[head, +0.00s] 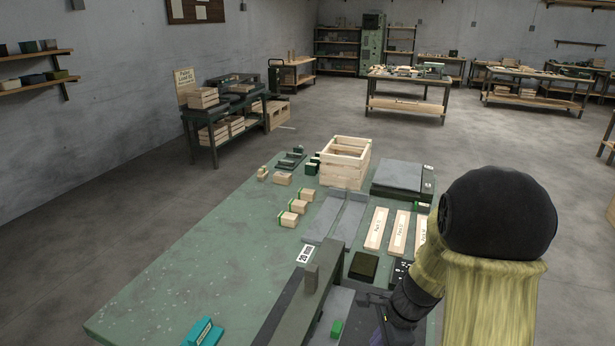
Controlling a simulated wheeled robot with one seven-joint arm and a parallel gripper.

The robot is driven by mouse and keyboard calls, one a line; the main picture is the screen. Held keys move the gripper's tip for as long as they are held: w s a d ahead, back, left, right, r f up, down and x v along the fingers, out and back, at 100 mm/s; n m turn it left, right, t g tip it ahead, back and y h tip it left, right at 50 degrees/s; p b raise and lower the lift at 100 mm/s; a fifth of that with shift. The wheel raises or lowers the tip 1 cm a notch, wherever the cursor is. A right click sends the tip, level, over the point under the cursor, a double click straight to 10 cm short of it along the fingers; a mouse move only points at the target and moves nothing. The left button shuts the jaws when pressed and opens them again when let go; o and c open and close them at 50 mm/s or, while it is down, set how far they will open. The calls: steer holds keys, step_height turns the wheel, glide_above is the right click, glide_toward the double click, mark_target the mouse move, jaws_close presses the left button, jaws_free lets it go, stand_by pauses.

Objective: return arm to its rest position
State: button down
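My arm comes in at the right of the head view, with a large black joint and yellowish links. It bends down and left to a dark wrist (410,299) low over the near right part of the green workbench (190,270). The end of my gripper (388,326) is small, dark and partly lost against the fixture and the bottom edge. Its fingers cannot be made out, and I cannot tell whether it holds anything.
A slatted wooden crate (345,163) stands at the bench's far end. Wooden slats (376,229), small blocks (289,219), a dark block (364,266) and a grey fixture (310,290) lie near my arm. A teal piece (203,332) is at front left. The bench's left side is mostly clear.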

steer(key=s+a+r+n+h, duration=0.1)
steer(key=s+r+n, duration=0.3)
steer(key=n, duration=0.5)
steer(key=s+r+n+t+h+p, duration=0.1)
steer(key=s+r+n, duration=0.3)
steer(key=n, duration=0.4)
steer(key=shift+s+a+r+n+h, duration=0.25)
steer(key=shift+s+a+n+h, duration=0.15)
steer(key=shift+h, duration=0.2)
